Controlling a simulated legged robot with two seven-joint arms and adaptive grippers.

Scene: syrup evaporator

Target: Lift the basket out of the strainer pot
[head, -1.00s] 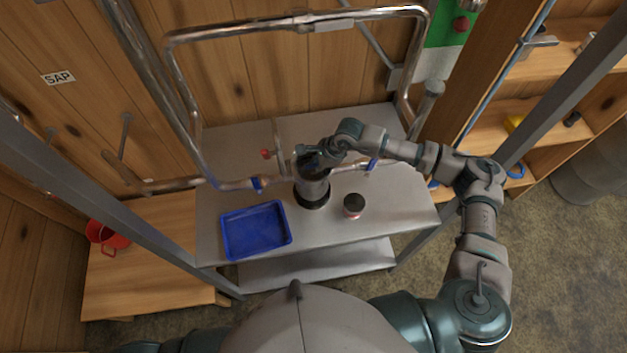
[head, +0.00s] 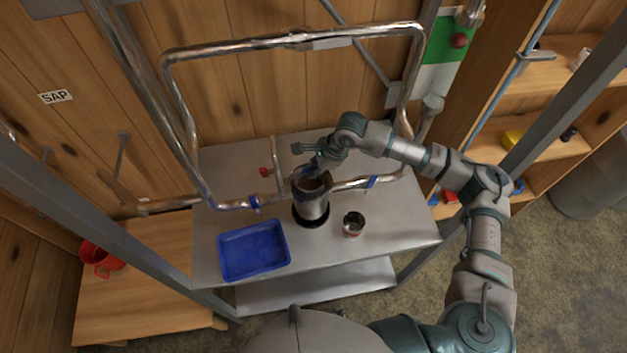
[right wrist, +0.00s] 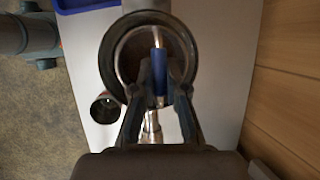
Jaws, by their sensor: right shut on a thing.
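The strainer pot (head: 312,211), a grey metal cylinder with a dark rim and base, stands upright on the steel table. Its mouth is partly hidden by my right gripper (head: 311,165), which is above it. In the right wrist view the pot's round rim (right wrist: 108,62) shows from above. There my right gripper's fingers (right wrist: 160,78) are shut on a blue handle (right wrist: 160,68) on a thin rod over the mouth, seemingly the basket's. The basket's body is not clearly seen, so I cannot tell how far it is out. My left gripper is out of view.
A blue tray (head: 223,262) lies left of the pot, and a small open dark cup (head: 353,230) stands at its front right. Metal pipes (head: 345,186) with blue valve handles run close on both sides. A pipe frame (head: 240,39) rises behind.

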